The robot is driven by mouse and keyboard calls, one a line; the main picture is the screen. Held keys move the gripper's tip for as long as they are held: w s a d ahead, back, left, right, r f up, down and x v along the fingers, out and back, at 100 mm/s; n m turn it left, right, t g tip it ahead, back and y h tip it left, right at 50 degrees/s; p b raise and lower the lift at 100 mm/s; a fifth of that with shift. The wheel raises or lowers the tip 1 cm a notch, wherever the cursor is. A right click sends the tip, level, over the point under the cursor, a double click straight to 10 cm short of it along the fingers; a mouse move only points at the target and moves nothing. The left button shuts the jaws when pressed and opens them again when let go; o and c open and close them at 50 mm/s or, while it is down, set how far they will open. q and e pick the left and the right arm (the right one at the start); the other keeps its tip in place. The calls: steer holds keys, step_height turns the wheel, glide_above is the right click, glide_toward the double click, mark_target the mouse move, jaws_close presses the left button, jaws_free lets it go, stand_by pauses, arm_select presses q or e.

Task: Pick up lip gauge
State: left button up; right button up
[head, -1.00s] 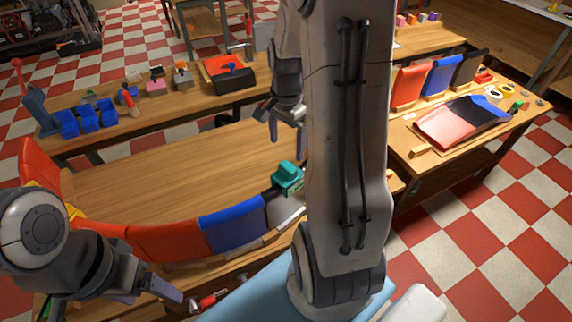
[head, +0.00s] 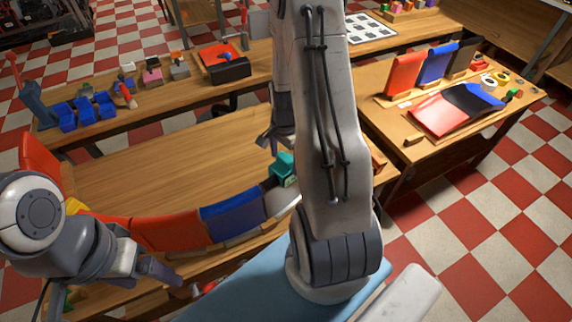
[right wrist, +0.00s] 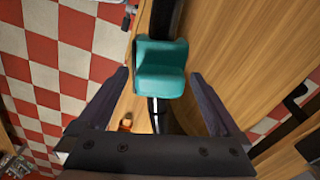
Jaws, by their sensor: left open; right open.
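The lip gauge appears to be the teal block (head: 283,168) on the curved row of panels, at the right end of its blue section. It also shows in the right wrist view as a teal block (right wrist: 160,68) over a dark strip. My right gripper (head: 275,143) is open and empty just above and behind it, partly hidden by my right arm. In the right wrist view its open fingers (right wrist: 160,95) stand either side of the block's line, apart from it. My left gripper (head: 152,272) is open and empty at the front left, near the red panels.
The curved duct of red (head: 165,233), blue (head: 232,217) and pale panels runs along the front of a wooden table (head: 170,180). Blue bins (head: 85,110) stand on the back bench. The side table (head: 400,155) holds coloured panels. The middle of the wooden table is clear.

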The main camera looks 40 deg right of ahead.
steer(key=c, duration=1.5)
steer(key=shift+r, duration=0.1)
steer(key=shift+r+b, duration=0.3)
steer(key=shift+r, duration=0.25)
step_height(320, 180, up, 2)
steer(key=shift+w+r+b, duration=0.1)
steer(key=shift+r+b, duration=0.05)
steer(key=shift+b, duration=0.25)
steer(key=s+d+r, duration=0.1)
steer(key=s+r, duration=0.2)
steer(key=r, duration=0.1)
steer(key=s+d+r+p, duration=0.1)
steer(key=s+d+r, duration=0.1)
steer(key=s+r, duration=0.2)
steer(key=s+d+r+p, duration=0.1)
steer(key=s+d+r, duration=0.1)
steer(key=s+r, duration=0.1)
steer(key=shift+s+d+r, duration=0.2)
steer(key=shift+s+r, duration=0.05)
steer(key=shift+r, duration=0.5)
